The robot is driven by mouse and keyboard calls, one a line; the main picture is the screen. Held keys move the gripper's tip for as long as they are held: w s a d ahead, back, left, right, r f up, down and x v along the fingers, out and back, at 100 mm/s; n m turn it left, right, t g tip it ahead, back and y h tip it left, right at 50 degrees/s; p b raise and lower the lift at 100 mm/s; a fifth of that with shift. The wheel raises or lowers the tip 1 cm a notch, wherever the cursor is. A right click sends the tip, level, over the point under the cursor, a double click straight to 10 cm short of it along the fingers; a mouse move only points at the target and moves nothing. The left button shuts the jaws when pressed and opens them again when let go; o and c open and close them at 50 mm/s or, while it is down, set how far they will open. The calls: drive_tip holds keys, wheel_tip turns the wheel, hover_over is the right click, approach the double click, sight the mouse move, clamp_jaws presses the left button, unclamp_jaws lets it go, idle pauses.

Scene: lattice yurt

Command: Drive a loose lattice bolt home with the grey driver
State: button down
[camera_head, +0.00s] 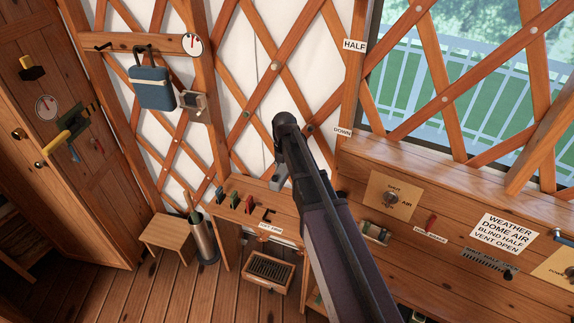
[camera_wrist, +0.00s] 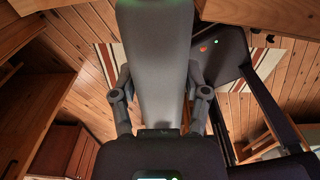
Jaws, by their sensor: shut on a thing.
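In the wrist view my gripper (camera_wrist: 160,98) is shut on a long grey body, which I take to be the grey driver (camera_wrist: 155,60). A green glow shows at its far end. In the head view my arm reaches up toward the lattice (camera_head: 292,60), and a grey part hangs below its end beside the lattice. My arm hides much of that area. Several bolt heads show at lattice crossings, such as one bolt (camera_head: 275,66) above my arm's end and another bolt (camera_head: 310,129) just right of it. I cannot tell which bolt is loose.
A wooden bench (camera_head: 232,222) with red, green and black items stands below the lattice. A slatted box (camera_head: 268,270) sits under it. A stool (camera_head: 168,234) and a metal stand (camera_head: 204,240) are to the left. A blue bag (camera_head: 152,88) hangs above. A wooden control panel (camera_head: 450,215) is right.

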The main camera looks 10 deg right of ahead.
drive_tip(key=shift+s+a, duration=0.55)
drive_tip(key=shift+s, duration=0.3)
drive_tip(key=shift+f+b, duration=1)
idle(0.4)
